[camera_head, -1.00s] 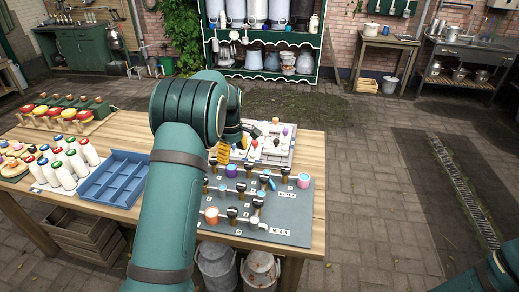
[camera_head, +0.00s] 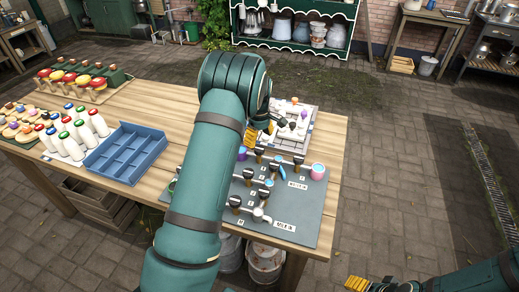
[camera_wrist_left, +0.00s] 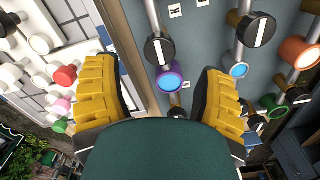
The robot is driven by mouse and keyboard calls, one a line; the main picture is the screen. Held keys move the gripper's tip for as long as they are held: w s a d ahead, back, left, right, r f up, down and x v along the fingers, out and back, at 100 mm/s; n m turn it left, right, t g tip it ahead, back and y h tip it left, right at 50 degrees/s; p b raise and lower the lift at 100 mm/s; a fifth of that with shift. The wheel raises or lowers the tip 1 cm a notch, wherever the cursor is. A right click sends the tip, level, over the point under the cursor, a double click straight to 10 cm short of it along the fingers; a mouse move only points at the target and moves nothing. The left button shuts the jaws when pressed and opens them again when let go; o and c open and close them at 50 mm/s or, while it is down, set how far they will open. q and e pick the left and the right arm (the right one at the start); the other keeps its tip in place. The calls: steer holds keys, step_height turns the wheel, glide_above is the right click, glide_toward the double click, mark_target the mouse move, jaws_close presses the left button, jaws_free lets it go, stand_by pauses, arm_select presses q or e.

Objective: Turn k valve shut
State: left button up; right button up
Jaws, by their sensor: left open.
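The grey valve board (camera_head: 312,212) lies on the wooden table with rows of pipes, black-knobbed valves and coloured ends. In the left wrist view the left gripper (camera_wrist_left: 158,72) is open and empty. A black valve knob with a white bar (camera_wrist_left: 159,48) and a purple-rimmed blue pipe end (camera_wrist_left: 170,77) show between its fingers. My right gripper (camera_head: 357,284) shows only partly at the bottom, clear of the table.
A white tiled board (camera_head: 296,112) with small knobs lies behind the valve board. A blue divided tray (camera_head: 125,152), white bottles (camera_head: 75,138) and a rack of red and yellow tops (camera_head: 75,80) stand on the left.

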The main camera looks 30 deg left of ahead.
mark_target(259, 148)
arm_select(q)
steer(key=shift+f, duration=2.7)
steer(key=shift+c, duration=0.2)
jaws_close()
